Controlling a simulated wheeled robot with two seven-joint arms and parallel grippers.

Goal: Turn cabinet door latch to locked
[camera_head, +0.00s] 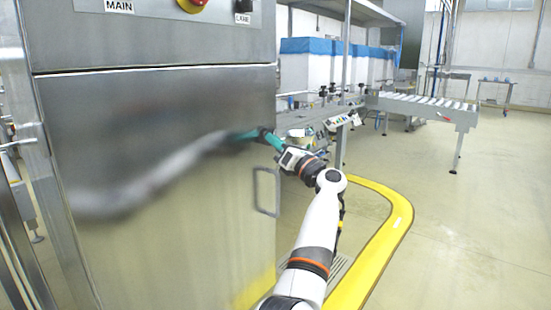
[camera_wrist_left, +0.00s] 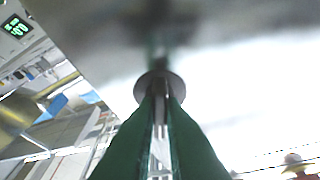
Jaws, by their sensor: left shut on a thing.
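The cabinet door (camera_head: 130,220) is a large brushed-metal panel on the left of the head view. My left gripper (camera_head: 258,133) is at the door's right edge, above the door's pull handle (camera_head: 254,190). In the left wrist view its green fingers (camera_wrist_left: 160,110) are shut on the door latch (camera_wrist_left: 174,84), a small metal part with a round base against the door. The fingers hide most of the latch, and its turn angle cannot be told. The door appears closed. My right gripper is not in view.
A control panel with MAIN and LANE labels (camera_head: 119,6) and a red-yellow knob (camera_head: 192,4) is above the door. A roller conveyor (camera_head: 425,105) stands at the back right. A yellow floor line (camera_head: 385,240) curves on open floor at right.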

